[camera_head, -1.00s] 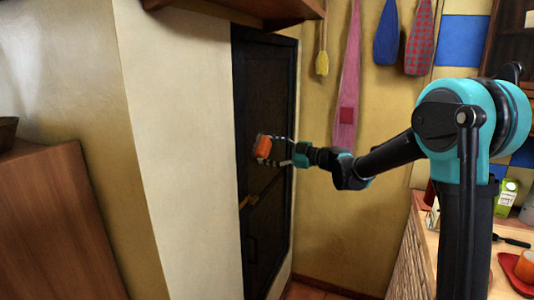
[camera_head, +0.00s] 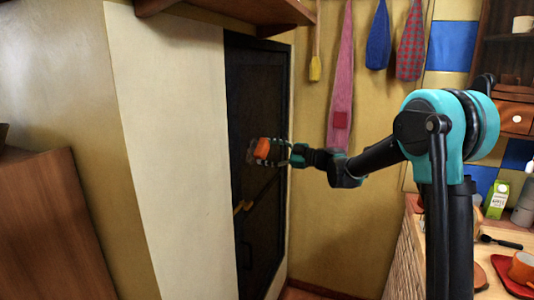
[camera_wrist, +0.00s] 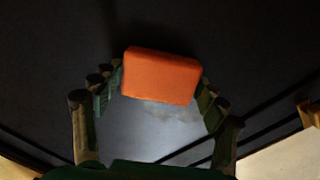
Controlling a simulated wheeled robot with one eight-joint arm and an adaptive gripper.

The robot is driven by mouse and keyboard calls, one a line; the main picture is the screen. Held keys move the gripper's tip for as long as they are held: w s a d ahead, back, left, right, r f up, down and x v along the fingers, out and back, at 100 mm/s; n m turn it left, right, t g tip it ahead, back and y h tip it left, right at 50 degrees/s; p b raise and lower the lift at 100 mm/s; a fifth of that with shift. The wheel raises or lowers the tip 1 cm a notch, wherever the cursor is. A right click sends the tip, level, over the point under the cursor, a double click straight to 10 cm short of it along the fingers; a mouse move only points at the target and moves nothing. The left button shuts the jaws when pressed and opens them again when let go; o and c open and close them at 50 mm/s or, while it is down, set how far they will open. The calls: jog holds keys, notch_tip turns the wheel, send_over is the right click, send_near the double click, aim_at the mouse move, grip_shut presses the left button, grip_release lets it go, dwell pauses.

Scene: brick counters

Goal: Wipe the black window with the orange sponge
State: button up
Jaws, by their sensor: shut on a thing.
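The black window (camera_head: 257,110) is a dark upper panel set in a dark frame in the wall, left of centre in the head view. My gripper (camera_head: 268,152) is in front of it, shut on the orange sponge (camera_head: 262,148). In the wrist view the sponge (camera_wrist: 160,75) sits between the two fingers of my gripper (camera_wrist: 158,88), with the dark panel close behind it. A pale, cloudy patch (camera_wrist: 155,125) shows on the dark surface below the sponge. I cannot tell whether the sponge touches the panel.
A pale wall (camera_head: 175,150) stands to the left and a wooden shelf (camera_head: 235,12) hangs above. At the right is a counter with a carton (camera_head: 497,199), an orange cup (camera_head: 522,266) and a red tray (camera_head: 510,275).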

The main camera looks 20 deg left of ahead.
aim_at(245, 153)
jog(key=shift+s+a, duration=0.2)
jog(key=shift+s, duration=2.45)
jog(key=shift+s+a, duration=0.15)
jog(key=shift+s, duration=2.45)
jog(key=shift+a+r, duration=0.15)
jog(key=shift+r, duration=1.25)
jog(key=shift+w+d, duration=0.15)
jog(key=shift+w, duration=1.6)
jog(key=shift+w+d, duration=0.2)
jog(key=shift+w, duration=1.6)
jog(key=shift+w+d, duration=0.15)
jog(key=shift+w, duration=1.6)
jog(key=shift+s+a, duration=0.15)
jog(key=shift+s, duration=1.65)
jog(key=shift+s+a, duration=0.2)
jog(key=shift+s, duration=1.6)
jog(key=shift+s+a, duration=0.15)
jog(key=shift+s, duration=1.65)
jog(key=shift+d, duration=0.1)
jog(key=shift+s+d, duration=0.15)
jog(key=shift+d, duration=2.8)
jog(key=shift+s+d, duration=0.15)
jog(key=shift+d, duration=1.3)
